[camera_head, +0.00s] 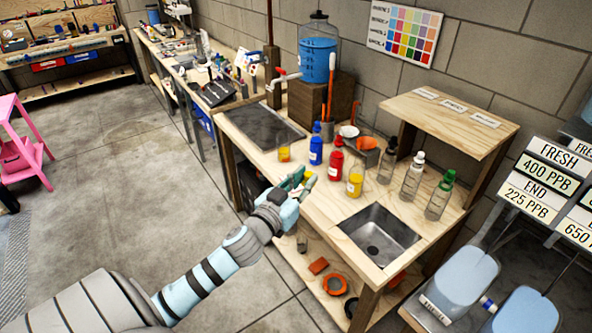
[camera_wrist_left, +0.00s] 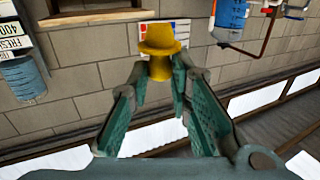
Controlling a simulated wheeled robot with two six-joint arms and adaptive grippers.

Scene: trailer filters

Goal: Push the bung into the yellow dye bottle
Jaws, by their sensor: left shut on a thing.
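The yellow dye bottle (camera_head: 355,182) stands upright on the wooden bench, left of the sink. I see no cap on its top, though its mouth is too small to make out well. My left gripper (camera_head: 302,182) is over the front edge of the bench, to the left of the bottle and apart from it. It is shut on the yellow bung (camera_wrist_left: 160,46), which sticks out beyond the fingertips (camera_wrist_left: 162,82) in the left wrist view. In the head view only a small yellow bit of the bung shows at the fingers. My right gripper is in neither view.
A red bottle (camera_head: 335,165) and a blue bottle (camera_head: 316,148) stand close behind the yellow one. Several clear bottles (camera_head: 412,178) stand to the right, behind the sink (camera_head: 378,236). A wooden shelf (camera_head: 448,118) rises at the back right.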

